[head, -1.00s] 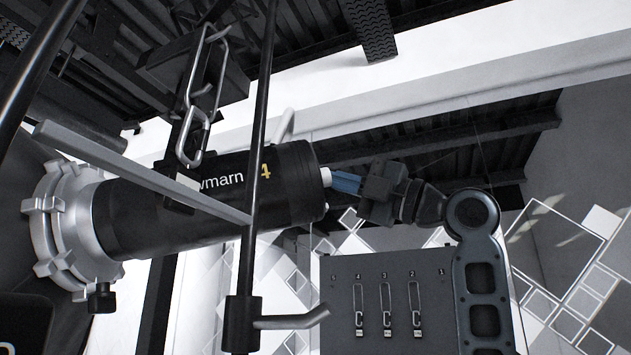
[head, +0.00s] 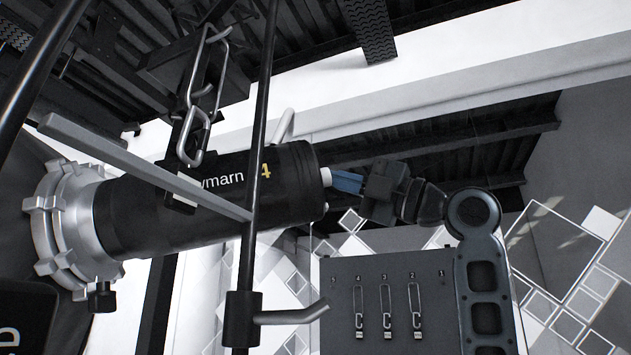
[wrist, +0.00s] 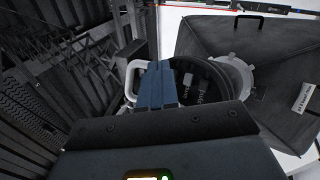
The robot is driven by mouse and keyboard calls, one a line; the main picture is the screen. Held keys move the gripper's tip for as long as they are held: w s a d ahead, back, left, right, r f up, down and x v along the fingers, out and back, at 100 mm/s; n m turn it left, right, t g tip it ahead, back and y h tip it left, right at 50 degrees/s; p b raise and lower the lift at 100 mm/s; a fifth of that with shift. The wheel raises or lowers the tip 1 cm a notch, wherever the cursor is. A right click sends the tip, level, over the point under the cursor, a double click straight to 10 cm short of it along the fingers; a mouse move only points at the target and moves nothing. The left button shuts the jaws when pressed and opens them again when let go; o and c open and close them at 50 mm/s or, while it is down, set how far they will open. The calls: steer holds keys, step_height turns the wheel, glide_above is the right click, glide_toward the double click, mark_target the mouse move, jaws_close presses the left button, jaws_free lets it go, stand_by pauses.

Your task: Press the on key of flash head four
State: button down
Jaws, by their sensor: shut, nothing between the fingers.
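The flash head with a yellow 4 (head: 220,195) is a black cylinder hanging tilted from a clamp, with a silver ring at its left end. My gripper (head: 332,178) is shut and empty, its blue fingers at the right, rear end of the flash head. A small white part shows at the fingertips; whether they touch it I cannot tell. In the wrist view the shut fingers (wrist: 157,75) point at the dark rear face of the flash head (wrist: 205,85), beside its white handle (wrist: 133,75). The on key cannot be made out; the fingers cover part of the face.
A black vertical pole (head: 262,130) and a grey bar (head: 140,165) cross in front of the flash head. A metal carabiner (head: 203,95) hangs above it. A grey panel with several hooks (head: 385,285) stands below my arm. In the wrist view a dark softbox (wrist: 255,75) lies beyond.

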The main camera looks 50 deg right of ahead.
steer(key=shift+s+d+r, duration=0.1)
steer(key=shift+s+d, duration=0.15)
steer(key=shift+s, duration=0.05)
steer(key=s+d+r, duration=0.1)
steer(key=s+d, duration=0.2)
steer(key=d, duration=0.1)
steer(key=shift+s+d+r, duration=0.2)
steer(key=shift+s+r, duration=0.05)
steer(key=shift+s, duration=0.15)
stand_by(0.4)
